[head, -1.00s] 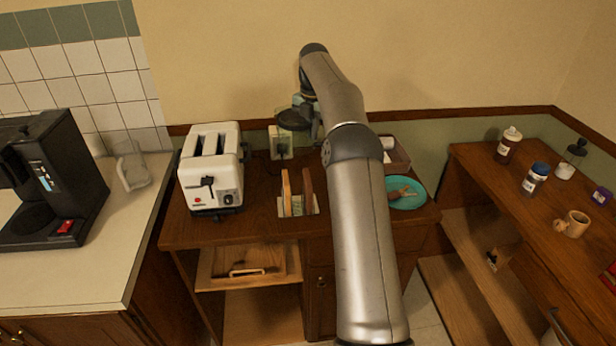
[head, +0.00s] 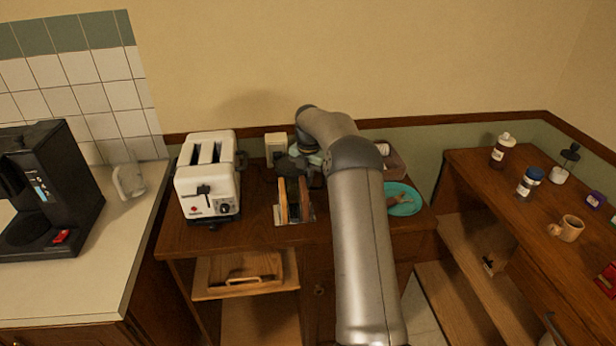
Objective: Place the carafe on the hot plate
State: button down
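The carafe (head: 129,181), a clear glass vessel with a handle, stands on the light counter at the left, right of the black coffee maker (head: 60,175). The hot plate (head: 30,229) is the dark round area on the coffee maker's base, and nothing is seen standing on it. My gripper (head: 293,172) is low over the middle wooden cabinet, by the upright boards, well to the right of the carafe and apart from it. My own arm partly hides it, and its fingers are too small and dark to read.
A white toaster (head: 208,180) stands between the counter and my gripper. Upright boards in a holder (head: 294,218) are close to my gripper. A turquoise plate (head: 410,207) lies right of my arm. Bottles and a mug (head: 571,228) stand on the right cabinet.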

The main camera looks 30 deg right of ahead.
jog(key=shift+f, duration=0.1)
jog(key=c, duration=1.7)
grip_release()
